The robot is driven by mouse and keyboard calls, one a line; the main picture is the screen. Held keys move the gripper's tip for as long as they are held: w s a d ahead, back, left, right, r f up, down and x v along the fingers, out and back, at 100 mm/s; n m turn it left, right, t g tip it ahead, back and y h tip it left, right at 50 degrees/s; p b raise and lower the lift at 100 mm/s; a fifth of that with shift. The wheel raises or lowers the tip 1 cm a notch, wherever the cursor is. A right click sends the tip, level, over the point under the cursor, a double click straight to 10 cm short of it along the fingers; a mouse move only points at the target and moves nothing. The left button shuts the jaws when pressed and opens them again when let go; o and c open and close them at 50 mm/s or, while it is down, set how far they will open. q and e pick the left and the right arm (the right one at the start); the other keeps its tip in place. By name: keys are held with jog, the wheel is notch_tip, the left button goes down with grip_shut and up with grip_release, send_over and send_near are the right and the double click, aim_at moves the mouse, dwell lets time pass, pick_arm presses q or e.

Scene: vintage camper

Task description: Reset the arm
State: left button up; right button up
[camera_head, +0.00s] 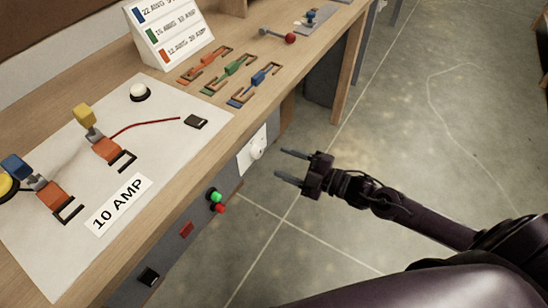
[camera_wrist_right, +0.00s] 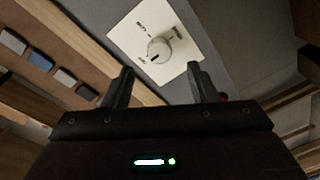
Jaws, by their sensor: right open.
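My right gripper (camera_head: 292,169) is open and empty. In the head view it hangs over the floor, to the right of the workbench's front edge and apart from it. In the right wrist view its two fingers (camera_wrist_right: 160,88) stand apart, with nothing between them. Beyond them is a white plate with a round knob (camera_wrist_right: 159,50), which also shows on the bench's front face in the head view (camera_head: 256,150). My left gripper is not in view.
The wooden bench (camera_head: 222,123) carries a white panel (camera_head: 52,140) with orange clips and a "10 AMP" label (camera_head: 118,205). Orange, green and blue pieces lie near a sign (camera_head: 170,35). Green and red buttons (camera_head: 215,200) stick out in front. The floor (camera_head: 440,130) at right is clear.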

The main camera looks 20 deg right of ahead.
jog(key=shift+v, duration=0.8)
